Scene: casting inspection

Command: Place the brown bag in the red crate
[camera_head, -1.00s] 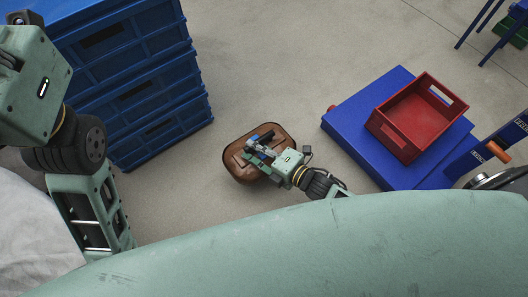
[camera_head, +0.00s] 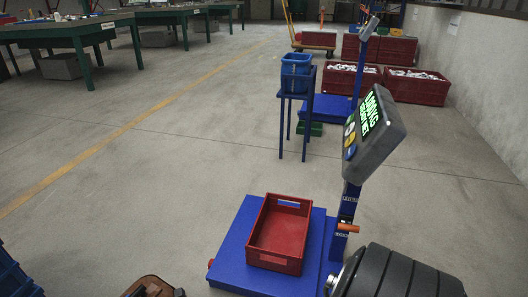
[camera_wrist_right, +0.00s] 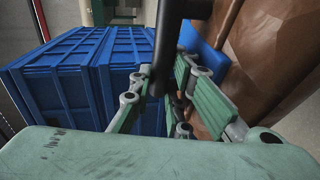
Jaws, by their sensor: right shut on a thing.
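The brown bag (camera_head: 150,287) shows only as a sliver at the bottom edge of the head view. In the right wrist view the brown bag (camera_wrist_right: 275,60) fills the right side, close to the fingers. My right gripper (camera_wrist_right: 165,88) is shut on the bag, with a dark bar running between its fingers; the exact contact is partly hidden. The red crate (camera_head: 263,258) stands empty and upright on a blue platform scale (camera_head: 230,262), to the right of the bag. My left gripper is not in view.
A scale display (camera_head: 375,135) rises on a post right of the crate. Stacked blue crates (camera_wrist_right: 65,85) stand left in the wrist view. A blue bin on a stand (camera_head: 297,75) and red bins (camera_head: 415,85) are farther back.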

